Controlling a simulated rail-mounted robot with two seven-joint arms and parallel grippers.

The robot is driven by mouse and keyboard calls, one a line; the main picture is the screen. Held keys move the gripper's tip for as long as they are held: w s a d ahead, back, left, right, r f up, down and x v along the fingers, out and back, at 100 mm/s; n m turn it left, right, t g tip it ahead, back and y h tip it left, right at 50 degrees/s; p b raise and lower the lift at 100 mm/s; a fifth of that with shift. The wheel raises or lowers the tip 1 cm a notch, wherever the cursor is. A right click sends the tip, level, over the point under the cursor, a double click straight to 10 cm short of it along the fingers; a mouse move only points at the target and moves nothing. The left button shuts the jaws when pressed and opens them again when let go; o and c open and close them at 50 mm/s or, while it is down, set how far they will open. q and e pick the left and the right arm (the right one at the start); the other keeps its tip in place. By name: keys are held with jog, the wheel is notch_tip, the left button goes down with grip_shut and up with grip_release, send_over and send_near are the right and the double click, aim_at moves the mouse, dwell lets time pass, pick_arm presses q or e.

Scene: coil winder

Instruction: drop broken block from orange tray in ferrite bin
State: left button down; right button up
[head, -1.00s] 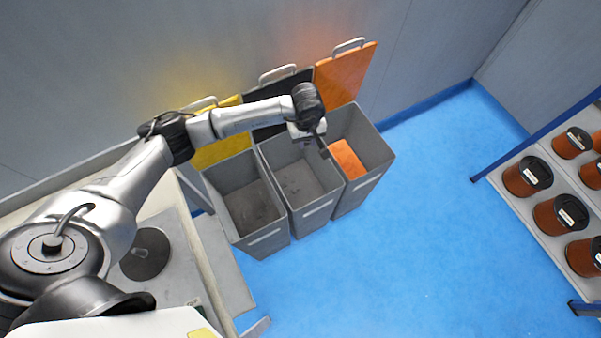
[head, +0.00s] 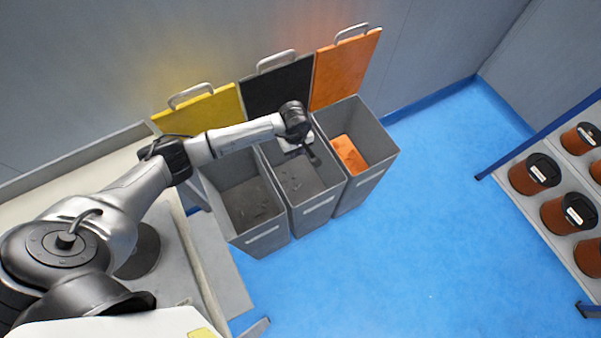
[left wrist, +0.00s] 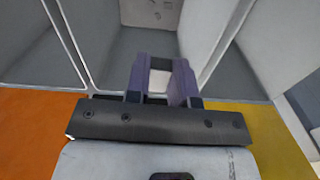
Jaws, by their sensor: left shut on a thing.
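My left gripper (head: 312,155) reaches over the middle grey bin, near its back and right side, fingers downward. In the left wrist view the gripper (left wrist: 159,85) is shut on a small block (left wrist: 159,80), a pale patch between the dark purple-grey fingers; its outline is mostly hidden. The middle bin (head: 318,208) has a black lid (head: 276,95) raised behind it and small dark bits on its floor; no readable label tells if it is the ferrite bin. The orange tray and right gripper are out of view.
The left bin (head: 262,236) has a raised yellow lid (head: 203,118) and holds dark scraps. The right bin (head: 375,178) has a raised orange lid (head: 345,70) and holds orange pieces. A rack (head: 560,235) with copper-brown spools stands at right. The blue floor (head: 430,230) between is clear.

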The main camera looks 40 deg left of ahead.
pick_arm(q)
jog(key=shift+f+b, duration=0.3)
jog(key=shift+f, duration=0.5)
jog(key=c, duration=0.9)
grip_release()
jog(key=shift+r, duration=0.1)
notch_tip(320, 180, up, 14)
jog(key=p, duration=0.3)
